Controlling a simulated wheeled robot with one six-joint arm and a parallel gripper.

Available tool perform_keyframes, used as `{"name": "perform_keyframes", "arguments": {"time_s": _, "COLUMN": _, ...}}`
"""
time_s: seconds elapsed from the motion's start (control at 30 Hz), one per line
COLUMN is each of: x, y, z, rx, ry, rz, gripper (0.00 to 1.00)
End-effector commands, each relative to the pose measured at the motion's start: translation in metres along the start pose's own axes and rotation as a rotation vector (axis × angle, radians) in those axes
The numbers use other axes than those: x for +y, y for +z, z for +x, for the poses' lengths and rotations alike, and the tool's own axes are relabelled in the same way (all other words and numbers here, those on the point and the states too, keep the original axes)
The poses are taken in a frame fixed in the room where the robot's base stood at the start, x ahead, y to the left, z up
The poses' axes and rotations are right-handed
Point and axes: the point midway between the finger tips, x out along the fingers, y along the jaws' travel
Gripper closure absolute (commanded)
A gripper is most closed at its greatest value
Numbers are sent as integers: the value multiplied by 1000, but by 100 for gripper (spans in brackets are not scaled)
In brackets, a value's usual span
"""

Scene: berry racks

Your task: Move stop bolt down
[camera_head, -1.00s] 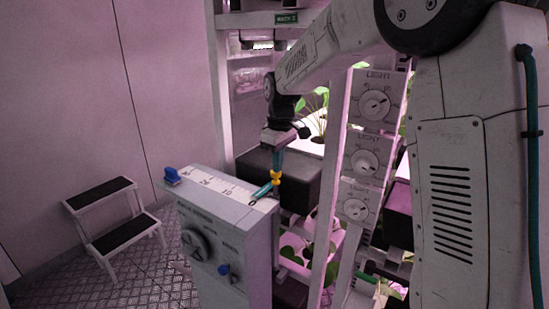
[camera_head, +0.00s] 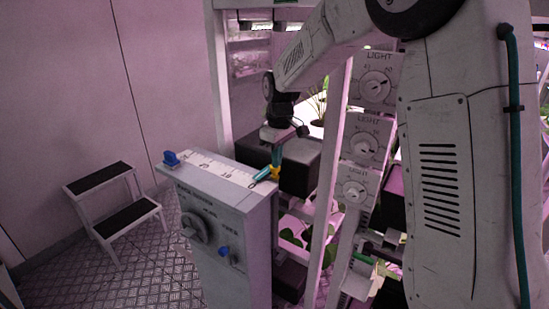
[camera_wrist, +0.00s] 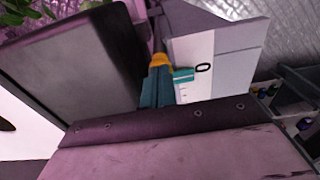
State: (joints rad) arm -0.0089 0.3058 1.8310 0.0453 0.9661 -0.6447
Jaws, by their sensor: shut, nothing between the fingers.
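A grey cabinet (camera_head: 240,208) stands upright with a white numbered scale (camera_head: 208,168) along its top. A blue block (camera_head: 170,158) sits at the scale's far left end. A blue knob (camera_head: 224,251) is on its front face below a round dial (camera_head: 195,228). I cannot tell which part is the stop bolt. A teal piece (camera_head: 262,174) lies by the scale's 0 mark; it shows in the wrist view (camera_wrist: 183,75). My gripper (camera_head: 275,172), teal with yellow tips, is shut and empty beside it at the scale's right end. I cannot tell whether they touch. It shows in the wrist view (camera_wrist: 160,60).
A dark box (camera_head: 300,168) stands close behind and right of my gripper. A rack post with several LIGHT dials (camera_head: 365,145) is to the right. A step stool (camera_head: 122,212) stands on the floor at left. The floor between is free.

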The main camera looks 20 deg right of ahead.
Motion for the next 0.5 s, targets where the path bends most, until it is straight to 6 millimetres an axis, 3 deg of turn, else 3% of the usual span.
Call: {"name": "perform_keyframes", "arguments": {"time_s": 0.5, "x": -2, "y": -2, "z": -88, "rx": 4, "ry": 3, "rz": -4, "gripper": 100}}
